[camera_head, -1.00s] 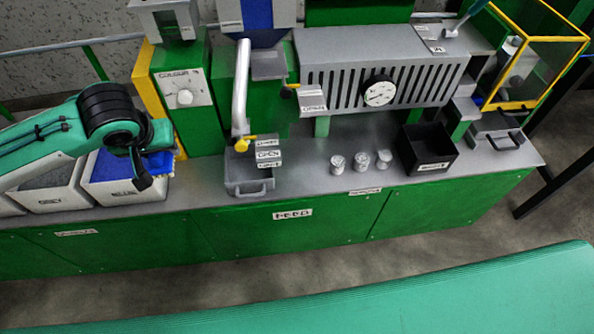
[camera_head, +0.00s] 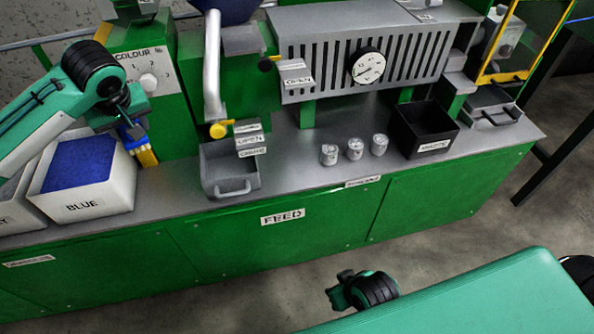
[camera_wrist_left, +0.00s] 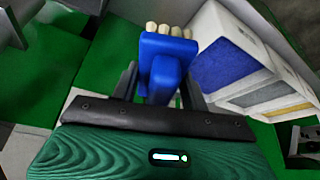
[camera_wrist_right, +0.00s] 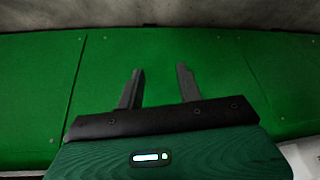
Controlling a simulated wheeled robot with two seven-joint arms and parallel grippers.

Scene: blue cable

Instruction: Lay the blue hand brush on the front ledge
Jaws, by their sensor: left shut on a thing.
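The blue hand brush (camera_head: 133,132) has a blue body and pale yellowish bristles. My left gripper (camera_head: 127,118) is shut on it and holds it just right of the white BLUE bin, bristles pointing down. In the left wrist view the brush (camera_wrist_left: 166,62) sits between the two fingers, bristles at the far end. The front ledge (camera_head: 310,196) is the grey front strip of the bench top; a label on its edge is too small to read surely. My right gripper (camera_wrist_right: 160,82) is open and empty, facing the green cabinet front; it also shows low in the head view (camera_head: 338,293).
The BLUE bin (camera_head: 122,192) stands at left. A grey drawer-like tray (camera_head: 232,190) with a handle, small metal cups (camera_head: 354,149) and a black box (camera_head: 408,142) stand along the bench. The ledge between tray and cups is clear. A yellow-handled lever (camera_head: 218,130) hangs above the tray.

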